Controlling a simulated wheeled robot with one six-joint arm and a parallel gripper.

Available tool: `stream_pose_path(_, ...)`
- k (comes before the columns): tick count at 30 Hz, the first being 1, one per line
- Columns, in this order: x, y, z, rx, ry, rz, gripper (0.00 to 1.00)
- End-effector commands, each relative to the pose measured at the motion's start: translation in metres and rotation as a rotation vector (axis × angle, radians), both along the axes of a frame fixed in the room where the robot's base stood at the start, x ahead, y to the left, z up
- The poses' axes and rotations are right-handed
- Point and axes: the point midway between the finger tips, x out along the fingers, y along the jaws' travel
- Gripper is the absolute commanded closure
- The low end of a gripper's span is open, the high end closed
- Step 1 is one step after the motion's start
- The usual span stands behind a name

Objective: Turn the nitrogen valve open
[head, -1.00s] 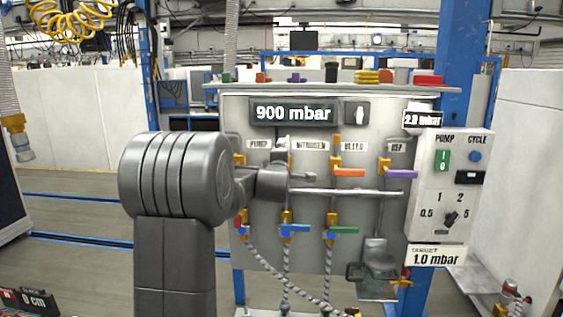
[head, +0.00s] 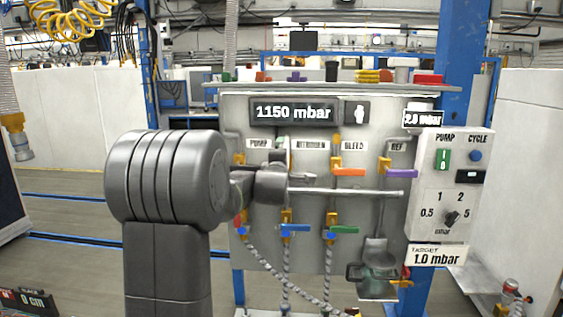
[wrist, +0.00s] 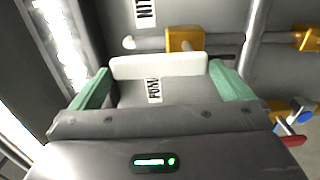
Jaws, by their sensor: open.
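The nitrogen label (head: 311,146) is on the grey panel in the head view; my gripper (head: 305,178) hides most of the valve below it. In the wrist view a white lever (wrist: 158,66) lies beside a yellow valve body (wrist: 185,40), near the partly cut-off nitrogen label (wrist: 145,12). The lever runs parallel to the pipe. My gripper's green fingers (wrist: 160,87) are open, one near each end of the lever. I cannot tell whether they touch it. The large display (head: 293,112) reads 1150 mbar.
The orange bleed lever (head: 349,172) and purple reference lever (head: 401,174) stick out to the right of my gripper. Blue (head: 295,228) and green (head: 344,230) levers sit below. A control box (head: 447,185) stands at the panel's right edge.

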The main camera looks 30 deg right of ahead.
Motion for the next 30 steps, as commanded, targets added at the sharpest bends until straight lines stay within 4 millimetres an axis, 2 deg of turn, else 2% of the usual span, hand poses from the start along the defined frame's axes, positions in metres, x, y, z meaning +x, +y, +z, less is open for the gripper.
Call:
stream_pose_path(9,-0.048,0.037,-0.001,-0.003,-0.002,0.001,0.0)
stream_pose_path(16,-0.078,0.06,-0.001,-0.002,-0.001,0.001,0.0)
stream_pose_path(22,-0.092,0.07,-0.001,-0.001,0.001,0.001,0.0)
stream_pose_path(30,-0.095,0.073,-0.001,-0.001,0.001,0.001,0.0)
